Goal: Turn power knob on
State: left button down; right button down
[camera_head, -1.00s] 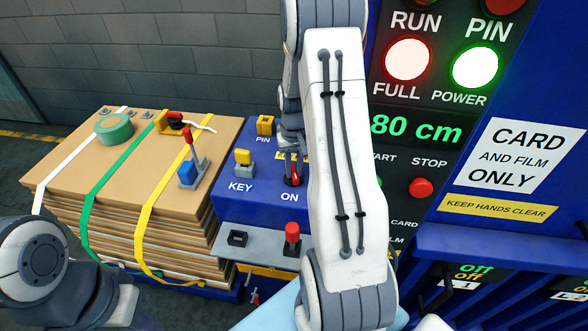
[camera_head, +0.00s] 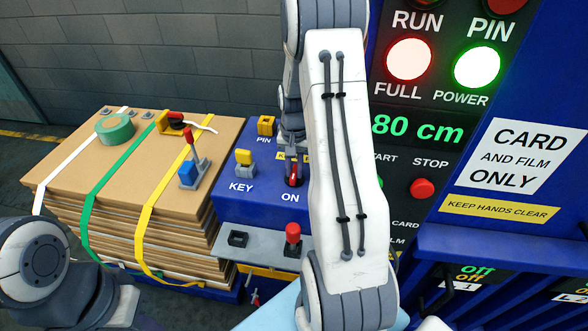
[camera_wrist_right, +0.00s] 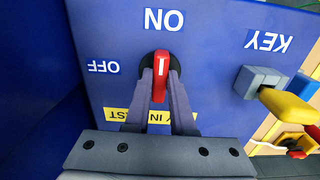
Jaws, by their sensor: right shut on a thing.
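The red power knob (camera_wrist_right: 160,78) is on a blue panel between an OFF label and an ON label in the right wrist view. Its white mark points toward ON. In the head view the knob (camera_head: 293,177) shows just above the ON label, partly behind my right arm. My right gripper (camera_wrist_right: 160,85) is shut on the knob, one finger on each side of it. My left arm shows at the lower left of the head view, but its gripper is not in view.
A yellow key switch (camera_head: 244,158) sits left of the knob, and a yellow pin holder (camera_head: 265,125) stands behind it. A red-topped button (camera_head: 292,238) is on the grey ledge (camera_head: 265,250) in front. Strapped cardboard (camera_head: 75,170) stands at left. The green POWER lamp (camera_head: 477,67) is lit.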

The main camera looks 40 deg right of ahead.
aim_at(294, 172)
jog(key=c, duration=0.8)
grip_release()
jog(key=shift+o, duration=0.2)
jog(key=shift+r, duration=0.1)
jog(key=shift+r, duration=0.35)
notch_tip(294, 172, up, 10)
jog(key=b, duration=0.2)
jog(key=shift+f, duration=0.15)
